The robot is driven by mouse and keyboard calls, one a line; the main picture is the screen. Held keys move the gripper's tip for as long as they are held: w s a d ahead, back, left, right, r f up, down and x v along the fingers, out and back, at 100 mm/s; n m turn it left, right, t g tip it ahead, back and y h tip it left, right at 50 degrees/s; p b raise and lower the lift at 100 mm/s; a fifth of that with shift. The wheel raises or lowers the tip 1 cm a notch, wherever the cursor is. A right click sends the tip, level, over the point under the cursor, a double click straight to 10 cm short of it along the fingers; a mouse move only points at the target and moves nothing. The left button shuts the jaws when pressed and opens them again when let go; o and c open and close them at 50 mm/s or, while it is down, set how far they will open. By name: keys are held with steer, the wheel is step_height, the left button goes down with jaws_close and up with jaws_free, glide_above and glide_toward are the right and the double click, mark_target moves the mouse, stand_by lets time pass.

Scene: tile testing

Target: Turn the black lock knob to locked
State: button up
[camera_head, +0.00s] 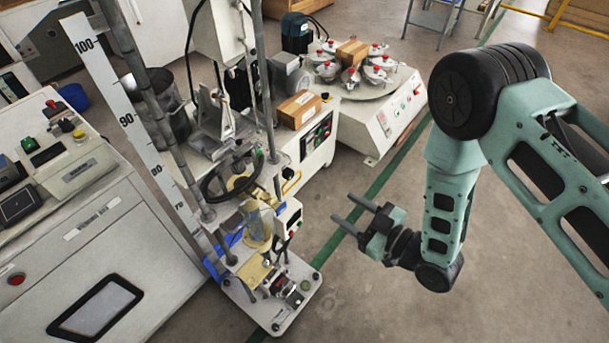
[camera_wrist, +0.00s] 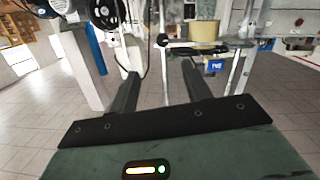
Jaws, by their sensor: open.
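My gripper (camera_head: 344,209) is open and empty, in the air to the right of the tall testing stand (camera_head: 272,107). Its two fingers point left toward the stand, with a clear gap to it. In the wrist view my gripper (camera_wrist: 158,70) shows both dark fingers apart with nothing between them. A small dark round part (camera_wrist: 162,40) shows on the stand just above the gap between the fingertips. It may be the black lock knob, but I cannot tell for sure, nor whether it is locked. A larger black handwheel (camera_head: 231,172) sits higher on the stand.
A white height scale (camera_head: 128,120) stands left of the stand. A control cabinet (camera_head: 75,245) fills the left. A turntable machine (camera_head: 375,105) and a cardboard box (camera_head: 298,110) are behind. The floor (camera_head: 400,310) around my gripper is clear.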

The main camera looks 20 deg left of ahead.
mark_target(291, 176)
steer(key=shift+y, duration=0.6)
steer(key=x, duration=1)
steer(key=f+x, duration=0.1)
steer(key=x, duration=0.4)
steer(key=shift+a+p, duration=0.3)
steer(key=c, duration=1)
